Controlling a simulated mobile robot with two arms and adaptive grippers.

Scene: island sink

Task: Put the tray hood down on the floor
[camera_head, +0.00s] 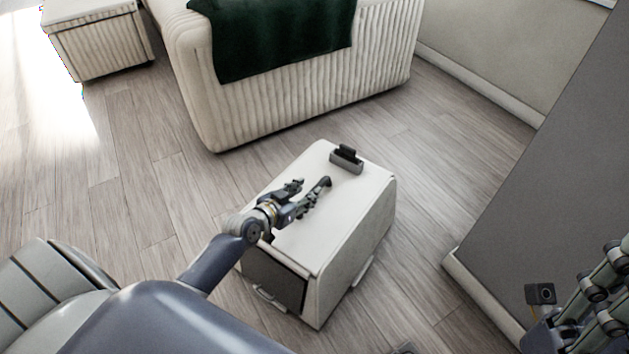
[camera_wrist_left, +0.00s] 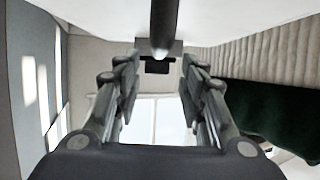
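The tray hood (camera_head: 345,215), a white box with a dark front panel, appears to sit on the wooden floor (camera_head: 150,200). My left gripper (camera_head: 318,194) is low over its top. In the left wrist view, the fingers of my left gripper (camera_wrist_left: 160,68) stand apart with a dark rod (camera_wrist_left: 163,25) between them. A gap shows on each side of the rod. The hood's white surface (camera_wrist_left: 80,15) fills the top of that view. My right gripper is partly in view at the lower right, cut by the edge; its fingertips are not clear.
A small grey block with a black piece (camera_head: 347,160) sits on the hood's far end. A ribbed cream bench (camera_head: 290,110) with a dark green cloth (camera_head: 280,35) stands behind. A grey panel (camera_head: 560,150) rises at right. Floor is clear to the left of the hood.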

